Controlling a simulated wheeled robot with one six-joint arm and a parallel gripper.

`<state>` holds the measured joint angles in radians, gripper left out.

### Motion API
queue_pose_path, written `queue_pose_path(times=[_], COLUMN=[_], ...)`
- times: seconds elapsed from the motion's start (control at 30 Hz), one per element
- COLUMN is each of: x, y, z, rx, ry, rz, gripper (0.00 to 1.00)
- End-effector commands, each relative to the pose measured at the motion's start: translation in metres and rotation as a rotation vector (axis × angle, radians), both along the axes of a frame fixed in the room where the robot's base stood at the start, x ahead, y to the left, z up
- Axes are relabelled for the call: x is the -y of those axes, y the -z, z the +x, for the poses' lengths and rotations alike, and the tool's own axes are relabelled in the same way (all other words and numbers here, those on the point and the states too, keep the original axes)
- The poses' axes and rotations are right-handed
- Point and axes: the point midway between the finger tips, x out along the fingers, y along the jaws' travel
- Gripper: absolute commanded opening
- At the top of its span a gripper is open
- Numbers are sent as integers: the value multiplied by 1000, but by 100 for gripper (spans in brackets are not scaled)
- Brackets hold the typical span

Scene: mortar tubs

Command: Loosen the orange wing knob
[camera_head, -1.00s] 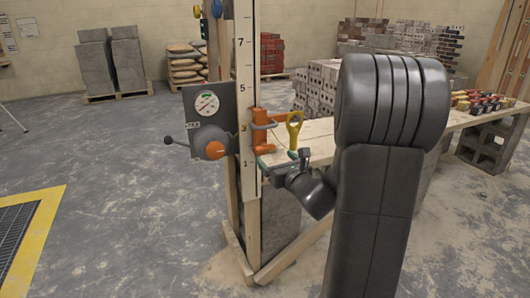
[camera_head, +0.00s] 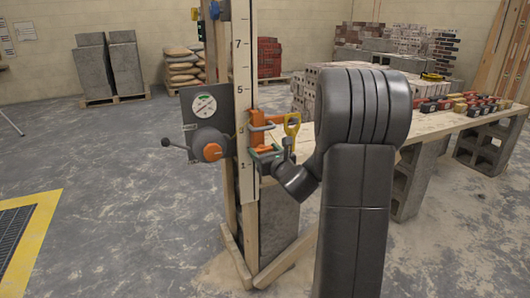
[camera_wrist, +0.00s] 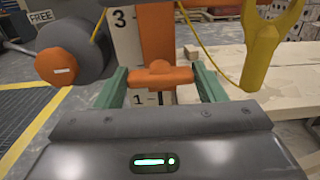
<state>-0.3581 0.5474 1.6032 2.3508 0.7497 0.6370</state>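The orange wing knob (camera_wrist: 161,76) sits low on an orange clamp (camera_wrist: 157,32) on the numbered white staff (camera_head: 243,88). In the wrist view its wings run crosswise between the two green fingers of my gripper (camera_head: 264,154). The fingers are open, one on each side of the knob, with a small gap showing at each side. I cannot tell how deep the knob lies between them. In the head view my gripper is at the staff, just below the clamp, and the knob cannot be made out there.
A yellow handle (camera_wrist: 262,50) with a thin yellow cord stands right of the clamp. A grey box (camera_head: 205,107) with a dial and a round orange knob (camera_head: 212,152) is on the left.

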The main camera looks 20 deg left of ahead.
Motion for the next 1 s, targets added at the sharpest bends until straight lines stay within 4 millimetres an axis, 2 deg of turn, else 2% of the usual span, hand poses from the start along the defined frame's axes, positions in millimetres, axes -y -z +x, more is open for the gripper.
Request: queue_pose_path(times=[0.47, 1.0], x=[0, -1], y=[4, 5], z=[-1, -1], rx=[70, 425], ry=[-1, 0], rz=[-58, -360], gripper=[41, 41])
